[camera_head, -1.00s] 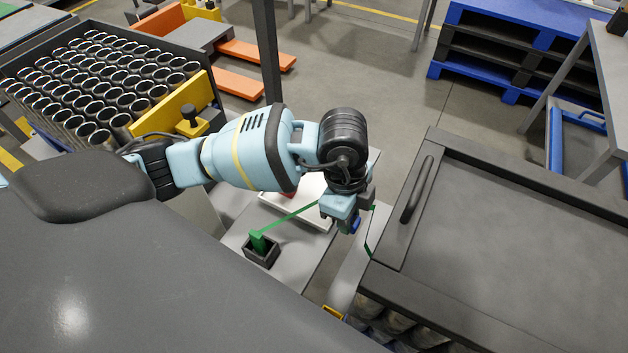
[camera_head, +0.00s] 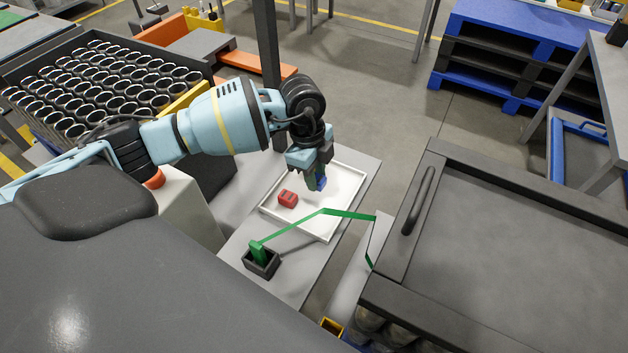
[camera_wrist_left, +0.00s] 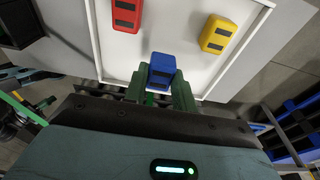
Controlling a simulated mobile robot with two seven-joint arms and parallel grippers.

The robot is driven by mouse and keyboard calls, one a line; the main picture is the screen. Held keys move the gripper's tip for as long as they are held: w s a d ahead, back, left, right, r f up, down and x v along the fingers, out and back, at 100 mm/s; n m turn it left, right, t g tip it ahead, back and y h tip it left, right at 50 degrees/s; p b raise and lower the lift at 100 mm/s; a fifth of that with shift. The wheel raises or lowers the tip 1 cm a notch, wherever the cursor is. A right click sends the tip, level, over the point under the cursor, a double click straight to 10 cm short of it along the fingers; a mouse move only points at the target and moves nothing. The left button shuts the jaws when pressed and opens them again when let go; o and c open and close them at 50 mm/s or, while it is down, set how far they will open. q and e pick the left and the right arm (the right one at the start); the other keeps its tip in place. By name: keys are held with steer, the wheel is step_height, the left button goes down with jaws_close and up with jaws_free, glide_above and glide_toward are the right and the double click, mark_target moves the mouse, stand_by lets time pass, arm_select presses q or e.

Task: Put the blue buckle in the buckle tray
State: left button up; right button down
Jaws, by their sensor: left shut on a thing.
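My left gripper (camera_head: 317,180) is shut on the blue buckle (camera_head: 321,182). It holds the buckle above the white buckle tray (camera_head: 327,228). In the left wrist view the blue buckle (camera_wrist_left: 161,71) sits between the fingers, in front of the white tray floor (camera_wrist_left: 177,25). A red buckle (camera_head: 288,198) and a yellow buckle (camera_wrist_left: 218,34) lie in the tray. The yellow one is hidden in the head view. The exact gap between the blue buckle and the tray floor is hard to tell. My right gripper is not in view.
A green strap (camera_head: 345,213) runs from a small black box (camera_head: 261,264) in front of the tray toward the dark lidded crate (camera_head: 520,260) on the right. A rack of open cans (camera_head: 110,85) stands at the back left.

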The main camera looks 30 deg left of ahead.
arm_select(q)
steer(key=shift+w+a, duration=0.25)
steer(key=shift+a, duration=0.15)
steer(key=shift+f, duration=1.75)
steer(key=o, duration=1)
steer(key=shift+f, duration=0.15)
steer(key=r, duration=0.4)
steer(key=a+r, duration=0.1)
steer(key=r, duration=0.7)
steer(key=shift+s+a+r+p, duration=0.1)
steer(key=shift+a+p, duration=0.25)
